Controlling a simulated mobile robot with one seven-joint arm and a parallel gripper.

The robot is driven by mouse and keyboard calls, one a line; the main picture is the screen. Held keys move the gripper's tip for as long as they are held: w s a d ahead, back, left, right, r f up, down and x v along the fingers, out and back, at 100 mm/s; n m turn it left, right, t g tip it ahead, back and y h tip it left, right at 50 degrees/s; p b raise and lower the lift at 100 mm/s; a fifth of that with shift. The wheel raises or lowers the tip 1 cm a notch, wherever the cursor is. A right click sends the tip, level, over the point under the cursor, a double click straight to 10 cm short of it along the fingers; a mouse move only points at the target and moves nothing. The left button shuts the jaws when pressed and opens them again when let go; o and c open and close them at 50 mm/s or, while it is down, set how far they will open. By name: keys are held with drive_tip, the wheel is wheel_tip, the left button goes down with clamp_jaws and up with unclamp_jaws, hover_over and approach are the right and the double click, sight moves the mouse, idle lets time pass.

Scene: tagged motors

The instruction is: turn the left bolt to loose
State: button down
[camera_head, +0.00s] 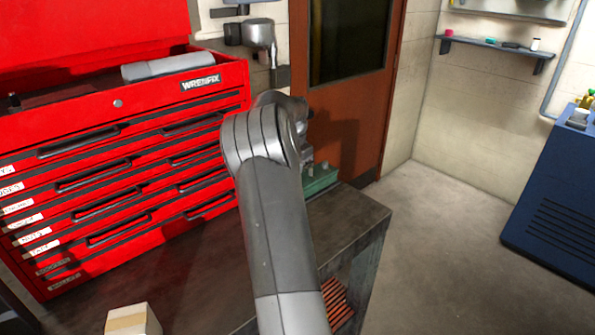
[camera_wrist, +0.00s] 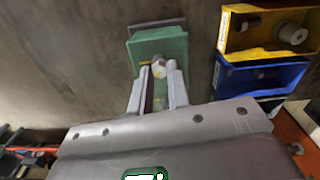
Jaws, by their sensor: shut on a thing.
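A green block-like motor housing (camera_wrist: 172,44) is ahead of my gripper (camera_wrist: 158,72) in the wrist view. In the head view the green housing (camera_head: 322,181) sits at the back corner of the dark workbench, partly hidden by my arm. A pale bolt head (camera_wrist: 160,71) with a yellowish mark lies between my fingertips, and the jaws are shut on it. Only this one bolt shows clearly, so I cannot tell from the picture how it sits relative to another bolt, or how far it is turned. In the head view the fingertips are hidden behind my arm.
A red tool chest (camera_head: 120,150) stands on the left of the workbench (camera_head: 355,215). A cardboard box (camera_head: 133,320) is at the near edge. Yellow (camera_wrist: 268,52) and blue (camera_wrist: 232,80) bins are at right in the wrist view.

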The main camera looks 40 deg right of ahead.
drive_tip(key=shift+s+d+f+n, duration=0.1)
drive_tip(key=shift+s+f+n, duration=0.05)
drive_tip(key=shift+s+n, duration=0.15)
drive_tip(key=n, duration=0.2)
drive_tip(key=shift+n, duration=2.3)
drive_tip(key=c, duration=1.4)
unclamp_jaws()
drive_tip(key=shift+w, duration=0.15)
